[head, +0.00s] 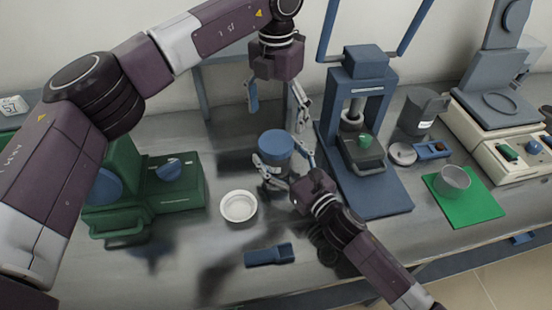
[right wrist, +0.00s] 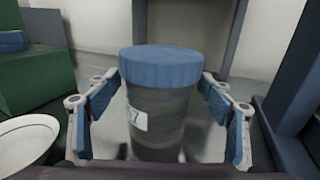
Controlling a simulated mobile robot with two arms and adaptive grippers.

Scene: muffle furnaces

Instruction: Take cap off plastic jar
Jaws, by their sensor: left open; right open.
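The plastic jar (right wrist: 160,122) stands upright with its blue cap (right wrist: 161,66) on; in the head view the blue cap (head: 275,143) shows near the middle of the bench. My right gripper (head: 283,163) is open, with its fingers on either side of the jar; in the right wrist view its blue pads (right wrist: 160,97) stand just below the cap, and whether they touch the jar is unclear. My left gripper (head: 277,100) is open and empty, pointing down above and behind the cap.
A white bowl (head: 238,207) and a blue scoop-like item (head: 269,255) lie in front. A green device (head: 165,185) stands left, a blue press (head: 370,190) close on the right. A green mat (head: 480,212) with a metal cup (head: 452,183) is farther right.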

